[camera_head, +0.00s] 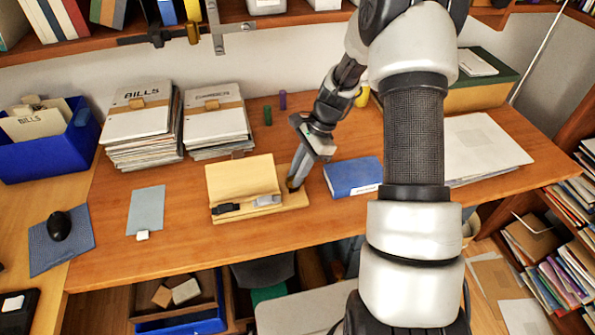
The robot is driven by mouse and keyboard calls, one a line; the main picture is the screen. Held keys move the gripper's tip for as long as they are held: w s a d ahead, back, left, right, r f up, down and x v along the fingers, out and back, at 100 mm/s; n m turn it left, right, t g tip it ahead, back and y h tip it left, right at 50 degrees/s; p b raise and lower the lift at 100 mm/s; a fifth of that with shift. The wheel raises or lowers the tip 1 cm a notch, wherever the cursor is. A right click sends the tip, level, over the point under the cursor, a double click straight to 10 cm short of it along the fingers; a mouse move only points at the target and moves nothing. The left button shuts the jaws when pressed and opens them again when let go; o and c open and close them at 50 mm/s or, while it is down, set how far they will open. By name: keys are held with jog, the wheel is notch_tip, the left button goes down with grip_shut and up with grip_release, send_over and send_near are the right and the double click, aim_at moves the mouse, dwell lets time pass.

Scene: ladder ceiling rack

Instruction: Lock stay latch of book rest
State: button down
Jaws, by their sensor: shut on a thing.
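The book rest (243,176) is a light wooden panel on a wooden base (262,212), standing on the desk left of centre. A black piece (227,208) and a grey piece (265,200) sit along its front edge. My gripper (293,184) points down at the right end of the base. It is shut on a small dark part there, which appears to be the stay latch. The fingers hide most of that part, so I cannot tell its position. The panel leans back at a slant.
A blue book (353,176) lies close to the right of my gripper. A grey-blue pad (146,209) lies left. A shelf (260,22) overhangs the back.

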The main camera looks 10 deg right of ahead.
jog(key=n, duration=0.1)
jog(key=n+g+p, duration=0.1)
jog(key=n, duration=0.1)
jog(key=shift+w+a, duration=0.1)
jog(key=shift+w, duration=0.15)
jog(key=n, duration=0.1)
jog(key=n+g+h, duration=0.1)
jog(key=n, duration=0.1)
jog(key=n+p, duration=0.1)
jog(key=n, duration=0.1)
jog(key=shift+w+a+g, duration=0.2)
jog(key=shift+w+g, duration=0.05)
jog(key=shift+g, duration=0.15)
jog(key=n+h, duration=0.1)
jog(key=n, duration=0.1)
jog(key=n+g+h, duration=0.1)
jog(key=n, duration=0.1)
jog(key=shift+w+a, duration=0.1)
jog(key=shift+a, duration=0.1)
jog(key=shift+a+n+h, duration=0.2)
jog(key=shift+n+h, duration=0.5)
jog(key=shift+n, duration=1.4)
jog(key=c, duration=1.6)
grip_release()
jog(key=shift+c, duration=0.2)
jog(key=shift+r+p, duration=0.1)
jog(key=shift+p, duration=0.2)
